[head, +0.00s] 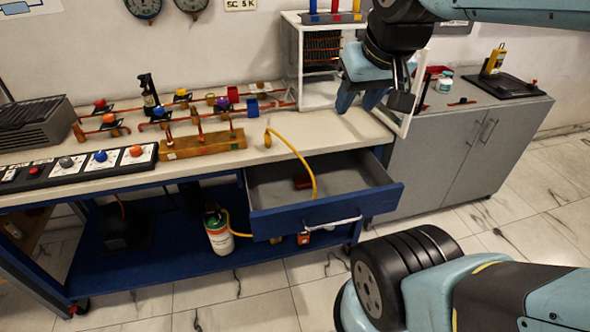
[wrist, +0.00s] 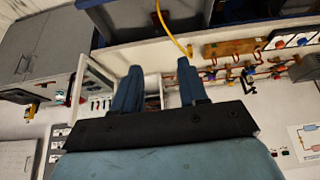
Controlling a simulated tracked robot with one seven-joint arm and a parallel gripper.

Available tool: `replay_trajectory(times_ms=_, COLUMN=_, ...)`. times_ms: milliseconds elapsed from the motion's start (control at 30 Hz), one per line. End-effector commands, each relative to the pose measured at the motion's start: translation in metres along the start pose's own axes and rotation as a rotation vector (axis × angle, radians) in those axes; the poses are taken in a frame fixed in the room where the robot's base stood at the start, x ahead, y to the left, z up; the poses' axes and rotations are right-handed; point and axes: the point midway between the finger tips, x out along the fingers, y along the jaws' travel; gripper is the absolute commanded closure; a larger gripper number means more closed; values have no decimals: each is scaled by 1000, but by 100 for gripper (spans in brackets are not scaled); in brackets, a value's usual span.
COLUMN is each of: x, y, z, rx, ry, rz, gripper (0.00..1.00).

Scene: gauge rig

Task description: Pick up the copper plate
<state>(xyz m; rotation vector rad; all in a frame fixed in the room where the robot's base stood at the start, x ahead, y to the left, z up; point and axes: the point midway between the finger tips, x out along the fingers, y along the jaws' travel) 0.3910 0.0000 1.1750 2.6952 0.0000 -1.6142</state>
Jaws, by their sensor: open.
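A yellow hose (head: 306,160) arches from the bench over the drawer. A white open-fronted cabinet (head: 293,62) stands behind my gripper. Pipes and valves fill the bench's left half. A grey cabinet (head: 440,158) stands right. A gas bottle (head: 217,232) sits on the lower shelf.

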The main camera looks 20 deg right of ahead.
Motion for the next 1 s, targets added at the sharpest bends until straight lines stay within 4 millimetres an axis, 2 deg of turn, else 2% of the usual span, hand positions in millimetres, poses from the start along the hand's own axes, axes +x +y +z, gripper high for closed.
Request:
replay_trajectory(times_ms=200, x=0, y=0, z=0, rx=0, ry=0, rz=0, gripper=56)
replay_trajectory(times_ms=367, x=5, y=0, z=-4, rx=0, ry=-4, rz=0, gripper=41)
replay_trajectory(times_ms=467, x=18, y=0, z=-13, rx=2, ry=-11, rz=1, gripper=32)
replay_trajectory(times_ms=567, x=38, y=-2, z=-27, rx=3, ry=-19, rz=3, gripper=22)
replay_trajectory(times_ms=800, x=102, y=-2, z=-59, rx=3, ry=-38, rz=4, gripper=0)
replay_trajectory(times_ms=1000, x=159, y=-2, z=-76, rx=2, ry=-52, rz=5, gripper=0)
